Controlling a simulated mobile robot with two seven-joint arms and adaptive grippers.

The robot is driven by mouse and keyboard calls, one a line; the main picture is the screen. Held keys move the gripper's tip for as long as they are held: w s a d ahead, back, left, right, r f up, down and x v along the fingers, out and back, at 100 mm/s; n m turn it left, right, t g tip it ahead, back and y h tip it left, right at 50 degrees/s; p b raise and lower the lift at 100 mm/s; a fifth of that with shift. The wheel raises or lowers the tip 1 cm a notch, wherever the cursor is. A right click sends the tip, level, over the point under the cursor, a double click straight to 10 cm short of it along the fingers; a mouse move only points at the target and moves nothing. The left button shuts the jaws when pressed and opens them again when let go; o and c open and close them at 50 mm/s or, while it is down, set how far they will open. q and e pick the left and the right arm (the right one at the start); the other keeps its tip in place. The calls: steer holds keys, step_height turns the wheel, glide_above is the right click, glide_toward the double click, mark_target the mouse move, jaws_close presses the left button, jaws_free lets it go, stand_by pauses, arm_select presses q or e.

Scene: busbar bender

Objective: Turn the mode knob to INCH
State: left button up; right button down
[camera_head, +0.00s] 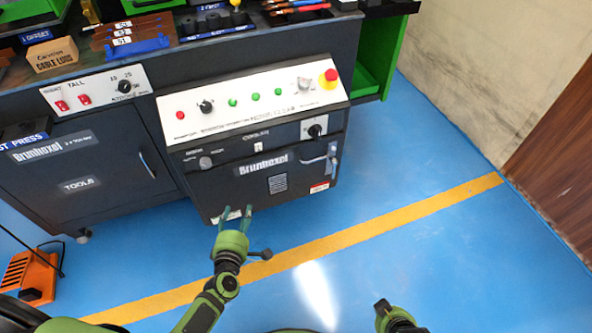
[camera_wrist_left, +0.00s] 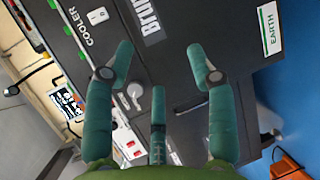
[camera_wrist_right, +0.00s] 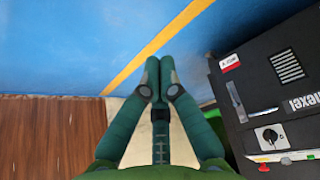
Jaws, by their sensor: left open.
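The white sloped control panel (camera_head: 250,101) carries a black knob (camera_head: 206,106) at its left and a grey knob (camera_head: 304,84) at its right. Another black knob (camera_head: 315,130) sits on a white plate below; it also shows in the right wrist view (camera_wrist_right: 269,136). The labels are too small to read, so I cannot tell which is the mode knob. My left gripper (camera_head: 235,212) is open and empty, low in front of the black cabinet; its fingers also show in the left wrist view (camera_wrist_left: 167,62). My right gripper (camera_wrist_right: 160,64) is shut and empty, above the floor, away from the panel.
A red emergency button (camera_head: 328,78) stands at the panel's right end, with green buttons (camera_head: 255,97) along the middle. A lever handle (camera_head: 331,158) sticks out on the cabinet front. An orange box (camera_head: 30,276) stands on the floor at left. The blue floor in front is clear.

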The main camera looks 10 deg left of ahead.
mark_target(206, 165)
arm_select(q)
steer(key=w+a+r+n+y+b, duration=0.2)
steer(key=w+a+n+b, duration=0.1)
steer(key=n, duration=0.3)
steer(key=w+a+r+n+y+b, duration=0.2)
steer(key=w+a+n+b, duration=0.1)
steer(key=n, duration=0.4)
steer(key=w+a+r+n+y+b, duration=0.2)
steer(key=w+a+n+b, duration=0.1)
steer(key=a+n, duration=0.2)
steer(key=shift+w+r+n+y+b, duration=0.1)
steer(key=shift+r+n+y+b, duration=0.25)
steer(key=shift+n, duration=0.45)
steer(key=shift+w+a, duration=0.25)
steer(key=shift+w, duration=0.1)
arm_select(e)
steer(key=w+a+r+t+y, duration=0.1)
steer(key=w+r+t, duration=0.2)
steer(key=r, duration=0.4)
steer(key=w+a+r+t, duration=0.2)
steer(key=w+r+t, duration=0.1)
steer(key=r, duration=0.5)
steer(key=shift+w+a+t+y, duration=0.2)
steer(key=shift+w+t+y, duration=0.15)
steer(key=shift+w, duration=0.3)
arm_select(q)
jaws_close()
